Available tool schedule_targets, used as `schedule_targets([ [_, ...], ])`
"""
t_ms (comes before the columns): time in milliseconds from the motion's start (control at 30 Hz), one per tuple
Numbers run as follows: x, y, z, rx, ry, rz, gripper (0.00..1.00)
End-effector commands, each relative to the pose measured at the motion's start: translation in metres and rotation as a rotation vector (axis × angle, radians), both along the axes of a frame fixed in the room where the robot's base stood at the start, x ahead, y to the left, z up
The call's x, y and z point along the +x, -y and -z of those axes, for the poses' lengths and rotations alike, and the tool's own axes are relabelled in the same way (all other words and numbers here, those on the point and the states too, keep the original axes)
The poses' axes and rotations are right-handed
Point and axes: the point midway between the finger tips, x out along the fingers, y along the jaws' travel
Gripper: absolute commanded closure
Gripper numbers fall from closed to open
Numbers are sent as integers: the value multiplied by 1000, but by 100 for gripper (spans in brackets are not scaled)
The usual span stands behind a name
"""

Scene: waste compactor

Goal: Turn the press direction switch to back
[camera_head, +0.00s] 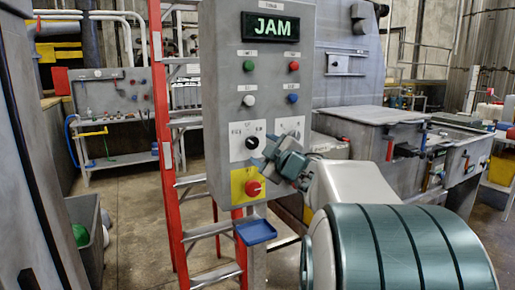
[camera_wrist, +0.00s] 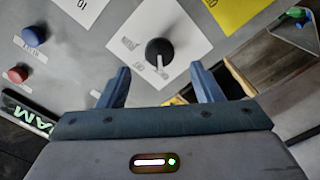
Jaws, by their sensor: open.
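A black rotary switch (camera_head: 252,142) sits on a white label low on the left of the grey control panel (camera_head: 222,60). The wrist view shows the same switch (camera_wrist: 159,51), with a white pointer line facing the lower edge of that view. Its small label words are too blurred to read. My gripper (camera_head: 264,148) is in front of the panel just right of this switch. In the wrist view my gripper's fingers (camera_wrist: 161,72) are open, one on each side below the switch, apart from it. A second white label (camera_head: 291,127) on the right is partly hidden by my gripper.
A red stop knob (camera_head: 253,187) on a yellow plate is just below. Green, red, white and blue buttons and a lit "JAM" display (camera_head: 270,27) are above. A red ladder (camera_head: 164,130) stands close left. A blue tray (camera_head: 256,232) juts out under the panel.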

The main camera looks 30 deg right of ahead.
Motion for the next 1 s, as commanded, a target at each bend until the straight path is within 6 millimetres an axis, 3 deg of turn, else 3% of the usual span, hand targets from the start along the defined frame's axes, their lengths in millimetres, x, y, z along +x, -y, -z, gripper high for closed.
schedule_targets([
  [200, -48, 1, 0, -3, 2, 1, 40],
  [400, -76, 2, 0, -2, 1, 1, 40],
  [600, -86, 3, 1, 0, -1, 0, 40],
  [1000, -87, 3, 1, 0, -1, 0, 40],
])
